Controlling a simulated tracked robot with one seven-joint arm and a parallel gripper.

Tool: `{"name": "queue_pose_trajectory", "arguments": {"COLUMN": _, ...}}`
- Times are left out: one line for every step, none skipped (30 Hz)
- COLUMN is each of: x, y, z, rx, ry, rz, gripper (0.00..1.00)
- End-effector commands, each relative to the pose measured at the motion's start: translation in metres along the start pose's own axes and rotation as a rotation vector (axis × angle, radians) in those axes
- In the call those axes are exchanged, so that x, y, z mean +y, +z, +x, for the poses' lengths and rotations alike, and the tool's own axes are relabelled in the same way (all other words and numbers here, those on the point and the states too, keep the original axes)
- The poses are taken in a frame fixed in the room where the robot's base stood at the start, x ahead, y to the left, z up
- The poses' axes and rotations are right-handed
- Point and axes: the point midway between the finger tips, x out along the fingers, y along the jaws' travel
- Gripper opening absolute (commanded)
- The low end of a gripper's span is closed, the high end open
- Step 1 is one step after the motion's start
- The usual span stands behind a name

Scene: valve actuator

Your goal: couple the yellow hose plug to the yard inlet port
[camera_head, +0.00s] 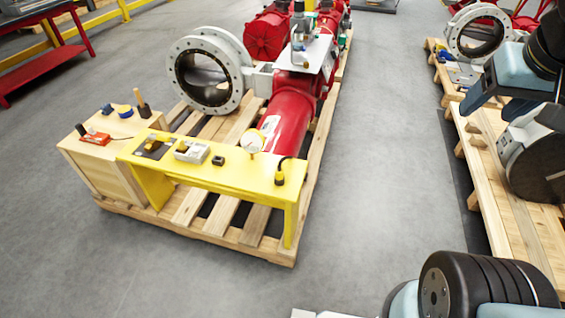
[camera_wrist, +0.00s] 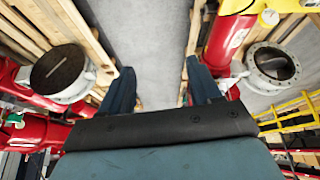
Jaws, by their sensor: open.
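The likely yellow hose plug (camera_head: 280,179) is a small yellow and black piece with a dark hose curving up from it. It stands upright at the right end of the yellow bench (camera_head: 235,174). The yard inlet port cannot be told for certain.
A wooden box (camera_head: 88,165) with small tools adjoins at left. Grey floor (camera_head: 385,150) is clear between pallets.

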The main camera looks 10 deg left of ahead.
Motion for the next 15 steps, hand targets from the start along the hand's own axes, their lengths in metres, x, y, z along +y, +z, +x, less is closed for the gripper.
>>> {"name": "queue_pose_trajectory", "arguments": {"x": 0.001, "y": -0.002, "z": 0.007, "rx": -0.031, "ry": 0.007, "rz": -0.023, "gripper": 0.63}}
{"name": "queue_pose_trajectory", "arguments": {"x": 0.003, "y": -0.003, "z": 0.011, "rx": -0.051, "ry": 0.015, "rz": -0.04, "gripper": 0.63}}
{"name": "queue_pose_trajectory", "arguments": {"x": 0.004, "y": -0.004, "z": 0.018, "rx": -0.081, "ry": 0.027, "rz": -0.063, "gripper": 0.63}}
{"name": "queue_pose_trajectory", "arguments": {"x": 0.005, "y": -0.006, "z": 0.023, "rx": -0.104, "ry": 0.037, "rz": -0.083, "gripper": 0.63}}
{"name": "queue_pose_trajectory", "arguments": {"x": 0.005, "y": -0.007, "z": 0.029, "rx": -0.129, "ry": 0.05, "rz": -0.105, "gripper": 0.63}}
{"name": "queue_pose_trajectory", "arguments": {"x": 0.005, "y": -0.009, "z": 0.036, "rx": -0.164, "ry": 0.067, "rz": -0.135, "gripper": 0.63}}
{"name": "queue_pose_trajectory", "arguments": {"x": 0.006, "y": -0.01, "z": 0.042, "rx": -0.189, "ry": 0.08, "rz": -0.157, "gripper": 0.63}}
{"name": "queue_pose_trajectory", "arguments": {"x": 0.006, "y": -0.012, "z": 0.048, "rx": -0.213, "ry": 0.094, "rz": -0.18, "gripper": 0.63}}
{"name": "queue_pose_trajectory", "arguments": {"x": 0.006, "y": -0.014, "z": 0.055, "rx": -0.244, "ry": 0.113, "rz": -0.212, "gripper": 0.63}}
{"name": "queue_pose_trajectory", "arguments": {"x": 0.006, "y": -0.015, "z": 0.061, "rx": -0.266, "ry": 0.128, "rz": -0.235, "gripper": 0.63}}
{"name": "queue_pose_trajectory", "arguments": {"x": 0.007, "y": -0.017, "z": 0.066, "rx": -0.289, "ry": 0.143, "rz": -0.26, "gripper": 0.63}}
{"name": "queue_pose_trajectory", "arguments": {"x": 0.006, "y": -0.019, "z": 0.074, "rx": -0.317, "ry": 0.164, "rz": -0.292, "gripper": 0.63}}
{"name": "queue_pose_trajectory", "arguments": {"x": 0.006, "y": -0.021, "z": 0.079, "rx": -0.339, "ry": 0.18, "rz": -0.318, "gripper": 0.63}}
{"name": "queue_pose_trajectory", "arguments": {"x": 0.005, "y": -0.022, "z": 0.085, "rx": -0.36, "ry": 0.196, "rz": -0.343, "gripper": 0.63}}
{"name": "queue_pose_trajectory", "arguments": {"x": 0.005, "y": -0.024, "z": 0.092, "rx": -0.387, "ry": 0.219, "rz": -0.378, "gripper": 0.63}}
